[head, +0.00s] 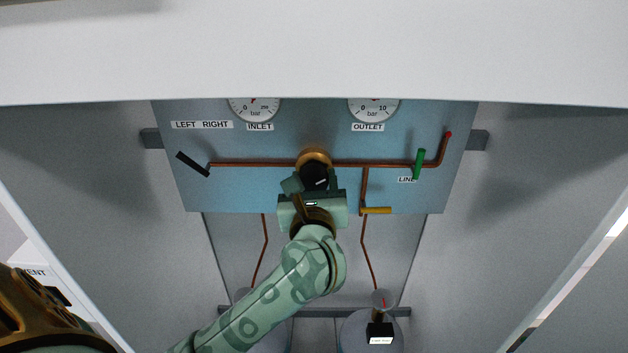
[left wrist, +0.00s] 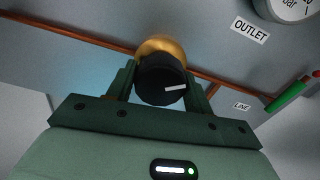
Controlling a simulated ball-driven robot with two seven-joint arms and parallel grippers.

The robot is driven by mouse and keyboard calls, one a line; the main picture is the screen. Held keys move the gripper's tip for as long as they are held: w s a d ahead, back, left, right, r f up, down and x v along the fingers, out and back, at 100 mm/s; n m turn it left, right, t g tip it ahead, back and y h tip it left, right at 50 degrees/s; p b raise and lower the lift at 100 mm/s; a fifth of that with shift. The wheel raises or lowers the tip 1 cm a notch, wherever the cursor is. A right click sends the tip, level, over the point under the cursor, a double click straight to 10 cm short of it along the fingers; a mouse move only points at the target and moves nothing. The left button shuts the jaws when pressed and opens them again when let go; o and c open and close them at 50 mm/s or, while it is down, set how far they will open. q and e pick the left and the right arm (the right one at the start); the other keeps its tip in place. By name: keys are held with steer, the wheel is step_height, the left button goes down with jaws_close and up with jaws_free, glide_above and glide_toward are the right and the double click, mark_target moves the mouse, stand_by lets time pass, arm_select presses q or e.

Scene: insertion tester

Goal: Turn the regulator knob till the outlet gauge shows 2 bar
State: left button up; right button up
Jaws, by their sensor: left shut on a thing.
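The black regulator knob (head: 314,177) sits on a brass body (head: 314,157) on the blue panel's copper pipe. My left gripper (head: 313,184) is shut on the knob. In the left wrist view the knob (left wrist: 161,80) shows between the two fingers, with a white mark pointing right. The outlet gauge (head: 374,108) is above and right of the knob. Its upper part is cut off by the white edge, and its reading cannot be told. In the left wrist view only a corner of the outlet gauge (left wrist: 290,8) shows. My right gripper is not in view.
The inlet gauge (head: 254,108) is at upper left. A black handle (head: 193,164) is at the pipe's left end, a green handle (head: 419,164) at right, and a yellow handle (head: 376,210) below right. Cylinders (head: 370,335) stand below. A white overhang (head: 314,50) crosses the top.

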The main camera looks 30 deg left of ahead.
arm_select(q)
steer(key=shift+r+m+p, duration=0.1)
steer(key=shift+m+p, duration=0.6)
steer(key=shift+p, duration=0.1)
steer(key=o, duration=1)
steer(key=shift+w+f, duration=0.1)
steer(key=shift+f, duration=0.1)
